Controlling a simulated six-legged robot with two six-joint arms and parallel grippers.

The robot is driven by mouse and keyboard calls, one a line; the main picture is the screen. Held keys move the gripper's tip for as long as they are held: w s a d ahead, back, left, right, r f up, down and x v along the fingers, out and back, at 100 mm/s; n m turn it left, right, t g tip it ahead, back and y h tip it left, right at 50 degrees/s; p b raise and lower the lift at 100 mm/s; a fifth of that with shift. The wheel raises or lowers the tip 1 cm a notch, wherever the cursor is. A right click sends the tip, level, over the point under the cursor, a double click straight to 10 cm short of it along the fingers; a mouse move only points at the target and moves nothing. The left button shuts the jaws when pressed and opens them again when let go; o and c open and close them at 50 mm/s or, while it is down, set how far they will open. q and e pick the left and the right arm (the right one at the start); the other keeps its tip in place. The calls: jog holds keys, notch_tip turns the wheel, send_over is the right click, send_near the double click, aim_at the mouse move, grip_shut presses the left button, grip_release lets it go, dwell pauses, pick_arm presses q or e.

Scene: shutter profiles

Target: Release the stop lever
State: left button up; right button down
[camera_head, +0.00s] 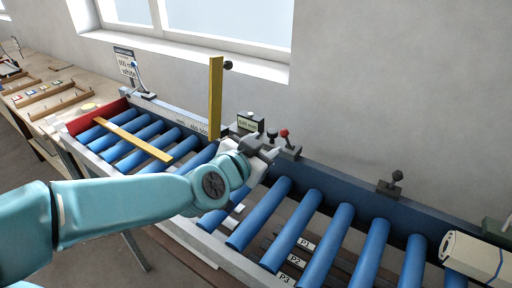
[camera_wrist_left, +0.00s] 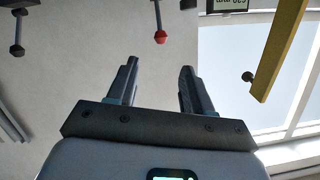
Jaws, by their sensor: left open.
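A lever with a red knob (camera_head: 285,133) stands on the back rail of the roller conveyor. It also shows in the left wrist view (camera_wrist_left: 160,37), beyond the fingertips and roughly between them. My left gripper (camera_head: 266,151) is just left of and in front of the lever in the head view. In the left wrist view its two fingers (camera_wrist_left: 157,72) are apart with nothing between them. The gripper appears clear of the red knob. The lever's foot is partly hidden near the gripper. My right gripper is not in view.
A yellow upright bar (camera_head: 215,97) with a black knob stands left of the lever. A small display box (camera_head: 249,122) is beside it. Another black-knobbed lever (camera_head: 397,177) is farther right. A yellow strip (camera_head: 128,134) lies across blue rollers (camera_head: 292,233).

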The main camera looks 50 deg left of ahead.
pick_arm(q)
jog(key=v, duration=0.3)
jog(key=shift+s+p, duration=0.1)
jog(key=shift+p, duration=0.25)
jog(key=shift+d, duration=0.1)
